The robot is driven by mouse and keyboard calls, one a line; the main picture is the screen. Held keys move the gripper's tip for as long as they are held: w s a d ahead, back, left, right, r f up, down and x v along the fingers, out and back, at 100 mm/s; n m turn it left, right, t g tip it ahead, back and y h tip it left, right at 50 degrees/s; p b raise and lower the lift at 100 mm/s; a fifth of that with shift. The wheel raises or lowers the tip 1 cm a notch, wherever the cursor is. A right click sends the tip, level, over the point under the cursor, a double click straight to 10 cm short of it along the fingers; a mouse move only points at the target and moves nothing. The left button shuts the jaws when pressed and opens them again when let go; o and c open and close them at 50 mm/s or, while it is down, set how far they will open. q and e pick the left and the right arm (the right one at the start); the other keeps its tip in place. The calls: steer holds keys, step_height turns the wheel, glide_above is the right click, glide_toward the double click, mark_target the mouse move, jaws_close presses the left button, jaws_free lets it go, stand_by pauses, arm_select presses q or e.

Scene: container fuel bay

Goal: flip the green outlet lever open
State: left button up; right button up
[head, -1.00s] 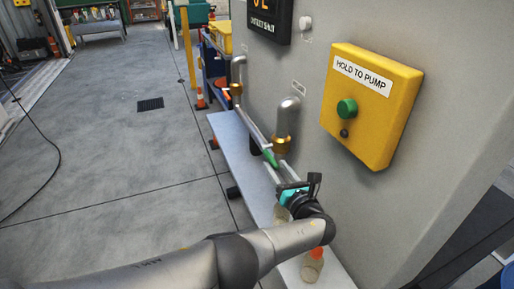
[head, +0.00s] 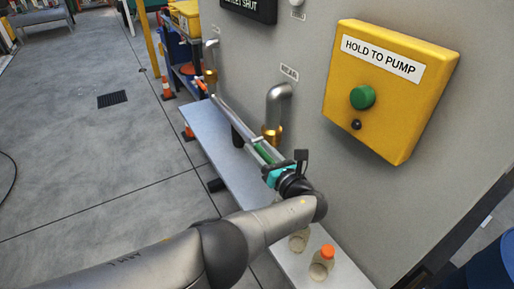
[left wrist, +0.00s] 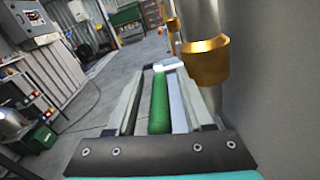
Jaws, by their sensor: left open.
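The green outlet lever (head: 263,154) is beside the gold-collared outlet pipe (head: 275,112) on the grey cabinet wall. My left gripper (head: 262,150), with a teal body, reaches it from the front. In the left wrist view the green lever (left wrist: 159,105) lies lengthwise between the two long fingers of the left gripper (left wrist: 163,75). The gold collar (left wrist: 205,62) is just right of and beyond the fingers. My right gripper is not in view.
A yellow HOLD TO PUMP box (head: 390,90) with a green button juts from the wall. Below, a narrow shelf (head: 207,135) carries an orange-capped bottle (head: 321,265) and another bottle (head: 299,241) near my arm. Another outlet pipe (head: 210,58) stands farther back. Open floor lies left.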

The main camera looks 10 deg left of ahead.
arm_select(q)
jaws_close()
stand_by(0.3)
stand_by(1.1)
